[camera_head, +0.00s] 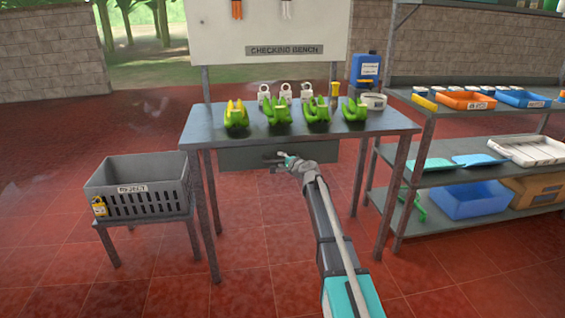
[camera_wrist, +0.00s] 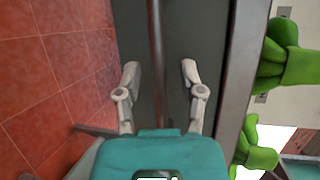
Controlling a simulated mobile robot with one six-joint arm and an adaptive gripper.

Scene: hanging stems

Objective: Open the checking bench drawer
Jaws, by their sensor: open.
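The checking bench (camera_head: 200,128) stands in the middle of the head view. Its dark grey drawer (camera_head: 240,158) sits under the tabletop and looks closed. My gripper (camera_head: 275,159) is at the drawer front, below the bench edge. In the wrist view, my gripper (camera_wrist: 159,70) is open, with one finger on each side of the drawer's long bar handle (camera_wrist: 156,40). The handle runs between the fingers with a gap on both sides. The drawer front (camera_wrist: 178,30) fills the space behind it. My arm hides part of the drawer in the head view.
A grey reject crate (camera_head: 140,185) stands at left. Shelving (camera_head: 415,165) with trays stands at right. The red floor before the bench is clear.

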